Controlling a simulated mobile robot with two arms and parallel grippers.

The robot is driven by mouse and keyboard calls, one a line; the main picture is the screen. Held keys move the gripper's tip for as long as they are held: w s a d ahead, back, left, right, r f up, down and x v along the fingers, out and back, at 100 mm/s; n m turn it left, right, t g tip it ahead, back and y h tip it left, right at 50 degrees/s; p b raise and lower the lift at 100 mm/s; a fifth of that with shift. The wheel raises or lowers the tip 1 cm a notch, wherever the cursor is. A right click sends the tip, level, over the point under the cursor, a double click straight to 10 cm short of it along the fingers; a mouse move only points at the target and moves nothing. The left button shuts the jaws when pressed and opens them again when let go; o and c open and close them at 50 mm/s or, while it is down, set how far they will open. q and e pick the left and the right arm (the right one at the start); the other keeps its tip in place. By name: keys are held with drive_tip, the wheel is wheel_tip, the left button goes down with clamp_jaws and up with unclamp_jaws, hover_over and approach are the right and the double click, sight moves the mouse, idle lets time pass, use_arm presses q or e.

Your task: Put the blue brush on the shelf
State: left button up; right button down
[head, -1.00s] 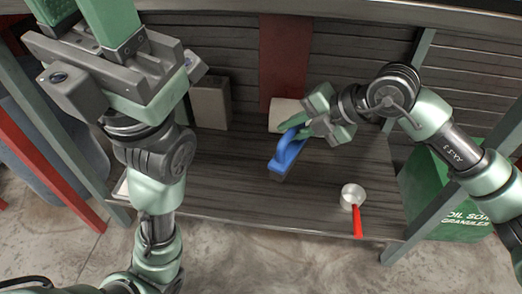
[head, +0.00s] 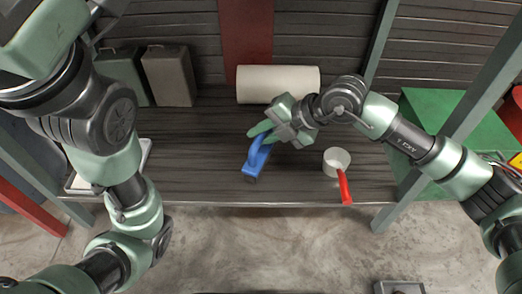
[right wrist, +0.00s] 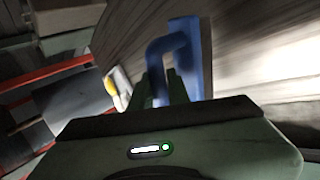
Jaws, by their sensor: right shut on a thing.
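The blue brush (head: 256,163) is a blue block with a looped handle. My right gripper (head: 266,132) is shut on its handle, over the middle of the dark wooden shelf (head: 200,170). Whether the brush touches the boards or hangs just above them, I cannot tell. In the right wrist view the brush (right wrist: 199,55) stands out beyond the fingers (right wrist: 165,88), with its handle between them. My left arm fills the left side of the head view; its fingers are outside the picture.
A white roll (head: 278,84) lies at the back. A pan (head: 336,161) with a red handle stands right of the brush. Dark canisters (head: 168,76) stand at the back left, a pale tray (head: 80,182) at the left end. A green bin (head: 435,110) is beyond the right post.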

sight(261, 147)
wheel_tip(261, 147, down, 4)
drive_tip(key=b, duration=0.2)
drive_tip(key=shift+f+b, duration=0.1)
drive_tip(key=shift+b, duration=0.2)
drive_tip(key=c, duration=1.4)
unclamp_jaws()
drive_tip(key=shift+o, duration=0.2)
